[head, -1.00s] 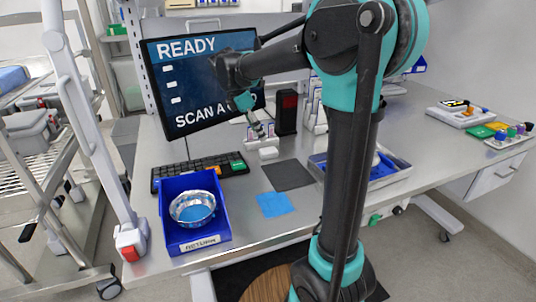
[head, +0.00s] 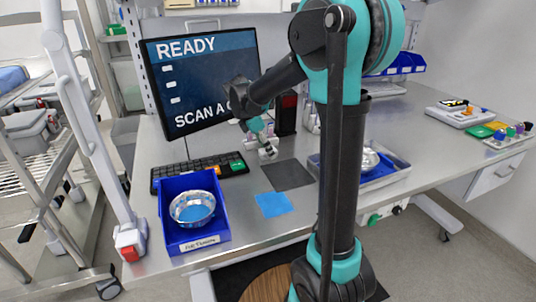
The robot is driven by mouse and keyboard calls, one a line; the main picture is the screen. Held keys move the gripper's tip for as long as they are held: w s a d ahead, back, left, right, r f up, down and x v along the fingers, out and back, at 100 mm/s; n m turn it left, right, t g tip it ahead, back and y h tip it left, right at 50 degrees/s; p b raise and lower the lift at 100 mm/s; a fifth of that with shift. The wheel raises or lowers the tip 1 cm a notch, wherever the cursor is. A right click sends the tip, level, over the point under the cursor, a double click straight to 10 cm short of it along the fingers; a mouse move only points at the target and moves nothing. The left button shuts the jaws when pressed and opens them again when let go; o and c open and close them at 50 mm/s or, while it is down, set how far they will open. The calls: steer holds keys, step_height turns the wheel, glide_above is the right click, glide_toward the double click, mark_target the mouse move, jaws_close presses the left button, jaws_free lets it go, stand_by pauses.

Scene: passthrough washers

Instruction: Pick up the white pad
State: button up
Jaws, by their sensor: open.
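The white pad (head: 263,154) is a small pale block on the steel bench, just behind the dark grey mat. My gripper (head: 269,152) points down right at the pad and covers part of it. The jaws are open. I cannot tell whether the fingers touch the pad or stand around it.
A blue bin (head: 193,238) with a metal bowl stands at the front left. A blue cloth (head: 273,205) lies before the grey mat (head: 292,175). A keyboard (head: 200,174) and monitor (head: 200,80) are on the left. A tray (head: 385,180) is partly hidden behind my arm.

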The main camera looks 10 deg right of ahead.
steer(key=c, duration=1)
steer(key=shift+c, duration=0.2)
step_height(320, 180, up, 20)
steer(key=shift+o, duration=1.4)
steer(key=c, duration=0.4)
